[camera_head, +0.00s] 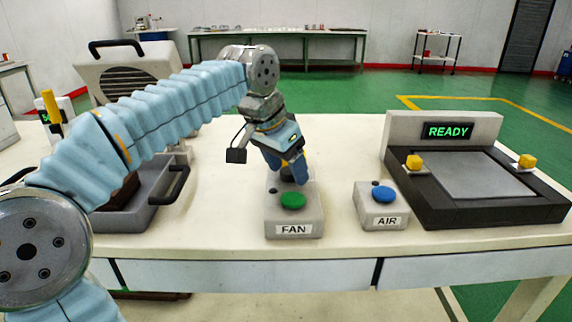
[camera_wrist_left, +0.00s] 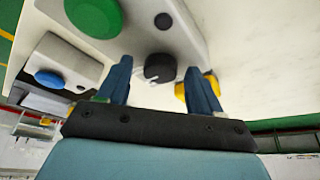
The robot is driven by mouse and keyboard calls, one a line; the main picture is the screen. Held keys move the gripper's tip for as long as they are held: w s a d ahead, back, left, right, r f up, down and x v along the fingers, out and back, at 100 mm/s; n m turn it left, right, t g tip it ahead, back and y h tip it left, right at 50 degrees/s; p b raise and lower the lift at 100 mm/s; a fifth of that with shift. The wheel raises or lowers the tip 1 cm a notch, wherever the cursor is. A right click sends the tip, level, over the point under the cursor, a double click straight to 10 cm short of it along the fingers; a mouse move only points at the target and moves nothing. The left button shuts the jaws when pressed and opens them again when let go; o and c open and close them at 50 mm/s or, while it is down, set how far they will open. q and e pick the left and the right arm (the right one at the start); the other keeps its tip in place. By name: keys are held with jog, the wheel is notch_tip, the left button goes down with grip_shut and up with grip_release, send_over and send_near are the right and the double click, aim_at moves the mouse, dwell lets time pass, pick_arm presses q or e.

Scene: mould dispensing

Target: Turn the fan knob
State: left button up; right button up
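The grey FAN box (camera_head: 292,215) stands on the table, with a green button (camera_head: 293,200) on top. Its black knob (camera_head: 288,175) is behind the button, partly hidden by my left gripper (camera_head: 289,165), which points down over it. In the left wrist view the knob (camera_wrist_left: 159,67) lies between the two blue fingers of the left gripper (camera_wrist_left: 162,82). The fingers are apart, with a visible gap on each side of the knob. The green button (camera_wrist_left: 92,15) also shows there. My right gripper is not in view.
The AIR box (camera_head: 382,206) with a blue button stands to the right. Beyond it is a dark machine (camera_head: 480,205) with a READY display and two yellow knobs. An open grey mould-like machine (camera_head: 150,195) stands at the left. The table front between is clear.

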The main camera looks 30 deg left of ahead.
pick_arm(q)
jog(key=shift+r, duration=0.1)
jog(key=p+v, duration=0.1)
jog(key=v, duration=1.2)
jog(key=shift+s+r, duration=0.2)
jog(key=shift+r, duration=0.05)
jog(key=shift+a, duration=0.1)
